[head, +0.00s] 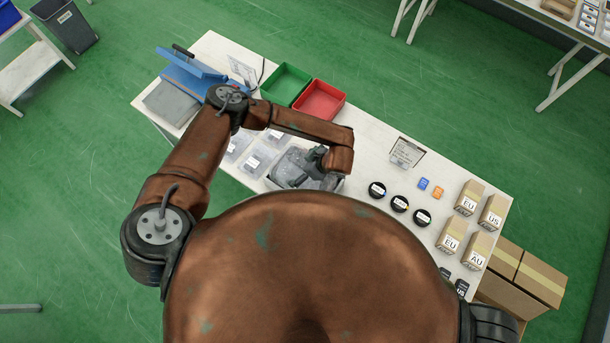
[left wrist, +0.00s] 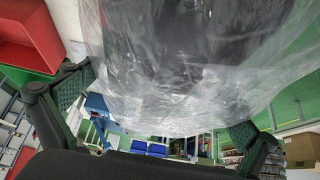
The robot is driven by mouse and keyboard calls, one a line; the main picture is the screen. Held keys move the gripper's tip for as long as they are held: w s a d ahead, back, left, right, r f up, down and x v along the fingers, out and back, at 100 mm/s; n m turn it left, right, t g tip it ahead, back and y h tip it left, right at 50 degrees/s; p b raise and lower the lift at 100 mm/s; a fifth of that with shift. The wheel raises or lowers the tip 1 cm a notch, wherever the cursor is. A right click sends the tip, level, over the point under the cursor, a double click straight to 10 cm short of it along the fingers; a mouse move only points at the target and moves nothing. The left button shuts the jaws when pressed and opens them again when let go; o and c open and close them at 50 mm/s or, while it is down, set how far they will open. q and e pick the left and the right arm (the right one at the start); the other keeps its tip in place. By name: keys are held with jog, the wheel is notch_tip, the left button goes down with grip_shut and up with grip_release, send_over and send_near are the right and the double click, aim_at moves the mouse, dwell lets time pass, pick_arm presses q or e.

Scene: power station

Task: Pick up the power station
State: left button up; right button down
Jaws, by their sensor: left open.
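A dark thing wrapped in clear plastic, which looks like the power station, fills the upper middle of the left wrist view (left wrist: 185,55). In the head view, a grey plastic-wrapped shape (head: 291,168) lies at the table's near edge, partly hidden by my left arm and body. My left gripper (left wrist: 160,105) is open, with one finger on each side below the wrapped thing. I cannot tell whether the fingers touch it. In the head view the left gripper (head: 300,165) is hard to tell from the dark wrapped shape. My right gripper is not in view.
The white table holds a green bin (head: 286,84), a red bin (head: 319,101), clear packets (head: 254,161), black discs (head: 399,204), and brown boxes marked EU (head: 469,198), US and AU. A small sign (head: 406,153) stands behind the discs. A blue device (head: 190,75) is at the far left.

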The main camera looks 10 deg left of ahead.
pick_arm(q)
jog(key=shift+x, duration=1.1)
jog(key=c, duration=1.7)
jog(key=shift+w+r, duration=0.1)
jog(key=shift+w, duration=0.05)
jog(key=shift+c, duration=0.3)
